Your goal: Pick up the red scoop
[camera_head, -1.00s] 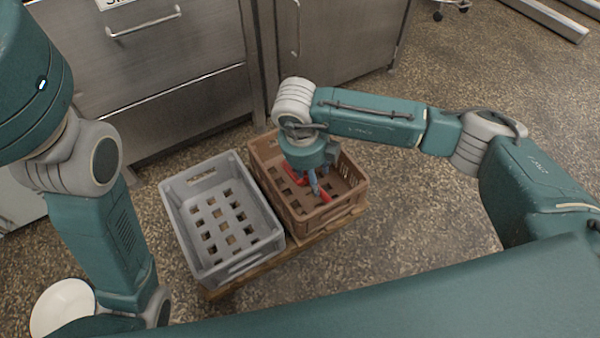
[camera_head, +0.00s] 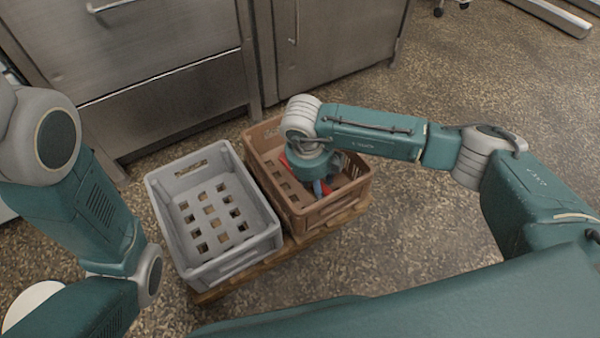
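The red scoop (camera_head: 291,158) lies in the brown crate, mostly hidden under my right wrist; small red parts show on both sides of it. My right gripper (camera_head: 322,187) reaches down into the brown crate (camera_head: 300,216) at the scoop. Only a bluish finger part shows, so I cannot tell whether it is open or shut, or whether it touches the scoop. My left arm is at the left edge of the view, and its gripper is out of sight.
An empty grey crate (camera_head: 236,266) stands left of the brown one, both on a wooden pallet (camera_head: 212,293). Steel cabinets (camera_head: 172,112) stand close behind. The speckled floor (camera_head: 450,225) to the right is clear. A pale round object (camera_head: 28,300) is partly visible at lower left.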

